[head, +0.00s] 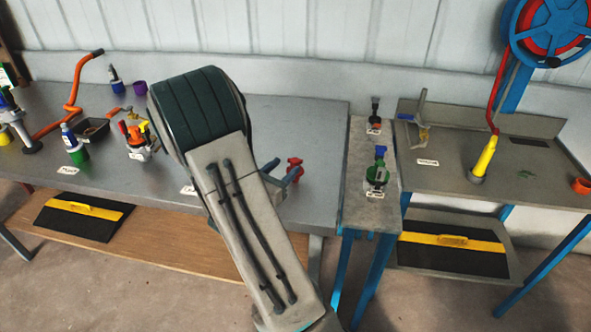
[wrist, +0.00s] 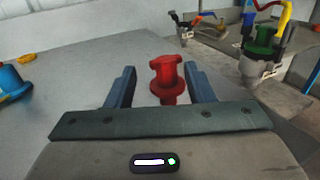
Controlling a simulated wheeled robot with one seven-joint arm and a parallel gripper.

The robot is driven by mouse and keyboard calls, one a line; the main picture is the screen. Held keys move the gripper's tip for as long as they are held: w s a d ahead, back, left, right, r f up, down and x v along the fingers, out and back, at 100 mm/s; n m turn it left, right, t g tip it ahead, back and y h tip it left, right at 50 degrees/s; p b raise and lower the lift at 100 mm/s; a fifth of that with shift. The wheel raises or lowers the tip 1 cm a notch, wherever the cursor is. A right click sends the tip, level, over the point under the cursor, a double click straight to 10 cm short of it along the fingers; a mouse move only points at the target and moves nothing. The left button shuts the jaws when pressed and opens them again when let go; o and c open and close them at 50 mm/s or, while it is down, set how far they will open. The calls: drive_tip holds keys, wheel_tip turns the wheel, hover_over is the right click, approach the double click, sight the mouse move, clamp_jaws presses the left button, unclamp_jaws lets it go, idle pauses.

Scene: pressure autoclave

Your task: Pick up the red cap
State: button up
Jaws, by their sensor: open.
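The red cap (wrist: 167,80) stands upright on the grey table, between the two blue fingers of my gripper (wrist: 161,86) in the wrist view. The fingers are open, with a gap on each side of the cap, and do not appear to touch it. In the head view the red cap (head: 294,168) shows just right of my arm, close to the gripper (head: 281,174). My arm hides part of the table there.
A narrow grey table (head: 362,200) with a green-and-blue fitting (head: 378,172) stands to the right. A pot with red and yellow parts (head: 137,138) and an orange bent pipe (head: 72,98) are on the left. The table right of the cap looks clear.

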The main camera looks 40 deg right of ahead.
sight(292, 165)
drive_tip(key=x, duration=0.5)
drive_tip(key=shift+s+d+f+p, duration=0.2)
drive_tip(key=shift+s+f+p, duration=0.1)
drive_tip(key=shift+p, duration=0.1)
clamp_jaws()
